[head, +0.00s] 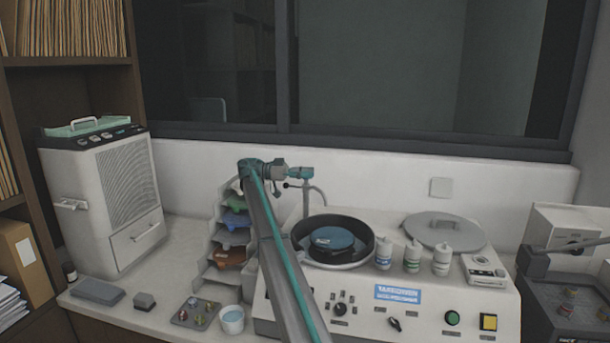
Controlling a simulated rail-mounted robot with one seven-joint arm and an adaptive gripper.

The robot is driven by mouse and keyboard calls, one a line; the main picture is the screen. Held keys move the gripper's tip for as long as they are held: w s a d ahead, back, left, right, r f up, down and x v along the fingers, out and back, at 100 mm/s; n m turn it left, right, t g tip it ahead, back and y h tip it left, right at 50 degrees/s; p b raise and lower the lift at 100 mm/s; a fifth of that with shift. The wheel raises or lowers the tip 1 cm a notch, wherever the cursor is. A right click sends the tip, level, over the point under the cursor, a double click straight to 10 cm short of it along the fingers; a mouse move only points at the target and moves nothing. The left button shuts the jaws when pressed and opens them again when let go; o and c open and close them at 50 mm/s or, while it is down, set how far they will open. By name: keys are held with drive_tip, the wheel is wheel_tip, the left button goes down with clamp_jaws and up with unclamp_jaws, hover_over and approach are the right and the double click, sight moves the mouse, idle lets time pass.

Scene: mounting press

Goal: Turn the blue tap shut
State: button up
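The blue-green tap (302,172) stands at the back of the white machine, with a thin curved spout or hose running down on its right. My arm rises from the bottom of the head view, and my gripper (279,174) is at its end, just left of the tap and pointing towards it. Small dark parts show between the two; I cannot tell which are fingers and which belong to the tap's handle, or whether they touch. The finger opening is too small to make out.
Below the tap is a round black bowl (361,244) with a blue disc (332,239) inside. A stepped rack (209,256) with coloured pieces stands left of my arm. A window is behind.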

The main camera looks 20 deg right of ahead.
drive_tip(key=b, duration=0.3)
drive_tip(key=shift+f, duration=0.3)
drive_tip(key=n+t+h+b, duration=0.2)
drive_tip(key=n+t+b, duration=0.1)
drive_tip(key=b, duration=1)
drive_tip(key=shift+t, duration=0.6)
drive_tip(key=shift+t+b, duration=0.3)
drive_tip(key=shift+b, duration=0.25)
